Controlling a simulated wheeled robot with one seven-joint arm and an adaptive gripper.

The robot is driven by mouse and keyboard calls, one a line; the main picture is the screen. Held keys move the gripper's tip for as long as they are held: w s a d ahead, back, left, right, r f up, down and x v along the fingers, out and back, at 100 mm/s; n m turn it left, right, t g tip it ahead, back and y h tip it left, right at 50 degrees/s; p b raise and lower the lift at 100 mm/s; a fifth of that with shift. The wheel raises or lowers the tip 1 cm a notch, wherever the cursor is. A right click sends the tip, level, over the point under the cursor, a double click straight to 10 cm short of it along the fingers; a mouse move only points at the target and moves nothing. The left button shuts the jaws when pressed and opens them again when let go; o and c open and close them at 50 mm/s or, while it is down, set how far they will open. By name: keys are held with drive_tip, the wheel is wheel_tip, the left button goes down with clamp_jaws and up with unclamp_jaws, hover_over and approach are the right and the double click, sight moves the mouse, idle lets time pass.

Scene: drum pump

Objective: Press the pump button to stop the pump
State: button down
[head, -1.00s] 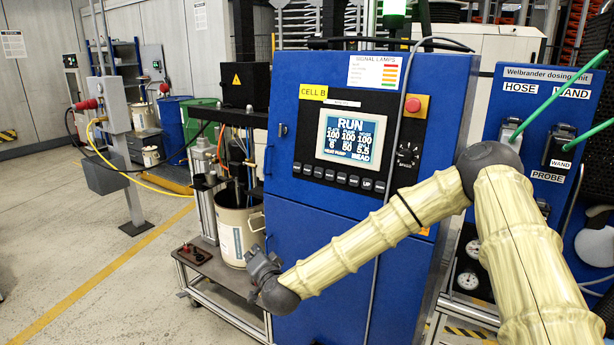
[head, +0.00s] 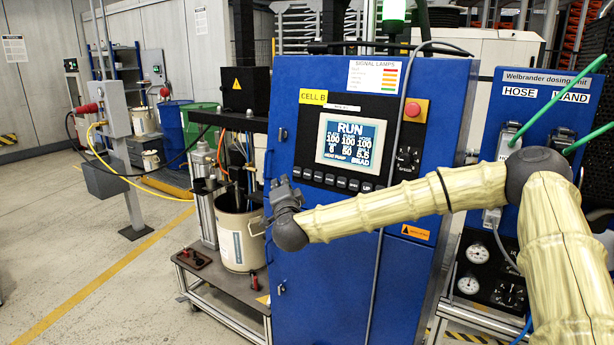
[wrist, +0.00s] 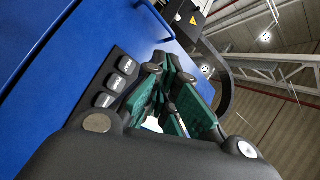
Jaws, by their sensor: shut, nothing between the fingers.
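The control panel on the blue cabinet has a lit screen (head: 350,139) reading RUN, with a row of dark buttons (head: 341,182) below it. My gripper (head: 282,186) is shut and empty, to the lower left of the row's left end. Its green-padded fingers also show in the wrist view (wrist: 166,72), right of the buttons. I see no contact with a button.
A red emergency stop (head: 412,109) sits on a yellow plate right of the screen. A white drum (head: 238,236) stands on the cart (head: 215,278) left of the cabinet. A grey cable hangs down the cabinet front behind my arm.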

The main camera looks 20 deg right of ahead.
sight(308, 175)
drive_tip(key=shift+w+d+f+b, duration=0.15)
drive_tip(key=shift+w+d+f, duration=0.15)
drive_tip(key=shift+w+d, duration=0.75)
drive_tip(key=shift+w+d+f+b, duration=0.1)
drive_tip(key=shift+w+d+f, duration=0.15)
drive_tip(key=shift+w+d, duration=0.7)
drive_tip(key=shift+w+d+f+b, duration=0.25)
drive_tip(key=shift+w+d, duration=0.4)
drive_tip(key=shift+d, duration=0.75)
drive_tip(key=shift+w+d+f, duration=0.1)
drive_tip(key=shift+w+d, duration=0.05)
drive_tip(key=shift+w+d, duration=0.1)
drive_tip(key=shift+d, duration=0.05)
drive_tip(key=shift+w+d, duration=0.25)
drive_tip(key=shift+d, duration=0.1)
idle(0.4)
drive_tip(key=shift+s+a, duration=0.1)
drive_tip(key=shift+a, duration=0.05)
drive_tip(key=shift+s+a, duration=0.4)
drive_tip(key=shift+a, duration=0.15)
drive_tip(key=shift+a, duration=0.1)
